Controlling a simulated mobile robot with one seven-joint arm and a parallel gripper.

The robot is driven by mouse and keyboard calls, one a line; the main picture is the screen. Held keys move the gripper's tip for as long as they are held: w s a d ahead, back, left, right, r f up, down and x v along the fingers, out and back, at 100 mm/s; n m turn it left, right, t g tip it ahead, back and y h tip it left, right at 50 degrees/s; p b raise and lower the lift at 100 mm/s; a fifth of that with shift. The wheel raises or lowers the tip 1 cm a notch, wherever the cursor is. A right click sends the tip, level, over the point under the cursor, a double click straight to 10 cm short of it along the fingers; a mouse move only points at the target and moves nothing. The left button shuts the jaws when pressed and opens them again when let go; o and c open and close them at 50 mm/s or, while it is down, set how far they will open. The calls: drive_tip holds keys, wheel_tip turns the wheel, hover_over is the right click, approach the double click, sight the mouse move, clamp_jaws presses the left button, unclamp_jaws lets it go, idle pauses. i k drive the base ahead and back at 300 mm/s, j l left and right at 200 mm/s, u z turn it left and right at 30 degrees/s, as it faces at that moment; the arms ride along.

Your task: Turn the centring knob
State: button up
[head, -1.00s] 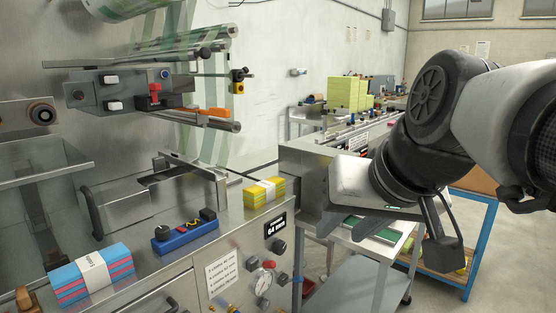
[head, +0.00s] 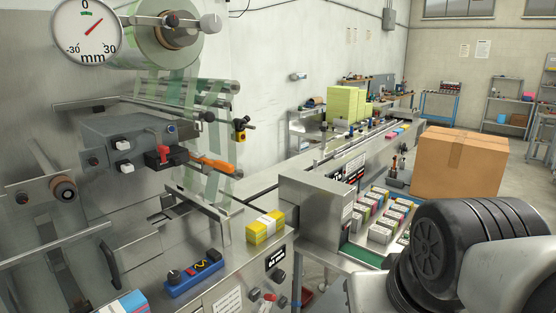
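I cannot tell for certain which knob is the centring knob. A round white dial (head: 87,30) marked in mm from -30 to 30 is at the upper left; its red needle points up and right of 0. Beside it is the film reel (head: 165,45), with a dark knob (head: 172,19) at its hub and a pale knob (head: 210,23) at its shaft end. Smaller knobs sit on the grey control box (head: 125,140) below. My arm shows at the lower right, apart from the machine; my gripper is out of view.
An orange-handled tool (head: 215,163) sticks out by the film. A large cardboard box (head: 460,162) and rows of small packs (head: 385,215) stand on the right.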

sight(210, 23)
drive_tip(key=k+j+u, duration=0.1)
drive_tip(key=u, duration=0.3)
drive_tip(key=k+j+u, duration=0.1)
drive_tip(key=u, duration=0.25)
drive_tip(key=k+j+u, duration=0.1)
drive_tip(key=u, duration=0.3)
drive_tip(key=j, duration=0.1)
